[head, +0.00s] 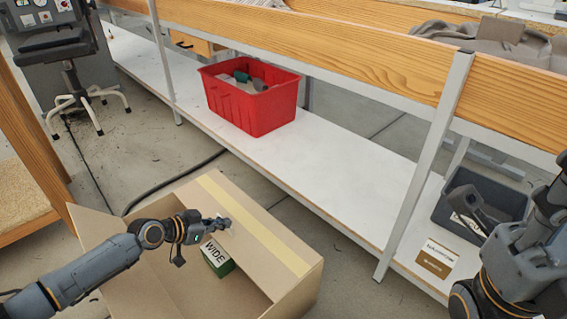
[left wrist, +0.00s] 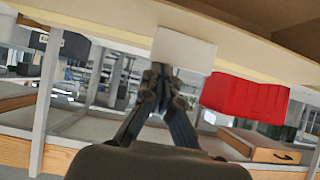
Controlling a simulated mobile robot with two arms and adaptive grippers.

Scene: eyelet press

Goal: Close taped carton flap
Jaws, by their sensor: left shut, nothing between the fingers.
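The open brown carton (head: 180,278) stands on the floor at the front. A flap (head: 262,218) with a pale tape strip (head: 250,220) lies over its right side. Another flap (head: 95,226) sticks out on the left. My left gripper (head: 226,224) is shut and empty at the inner edge of the taped flap. In the left wrist view its fingers (left wrist: 163,75) point at a white patch (left wrist: 184,49) on a cardboard edge; I cannot tell whether they touch. My right gripper (head: 471,206) is near the right edge, dark against a grey bin, and its jaws are unclear.
A green and white box marked WIDE (head: 217,258) is inside the carton. A red bin (head: 252,105) and the grey bin (head: 455,186) stand on the white low shelf (head: 335,172). A metal post (head: 425,165) rises at the shelf's front edge. A wheeled chair (head: 75,80) is at upper left.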

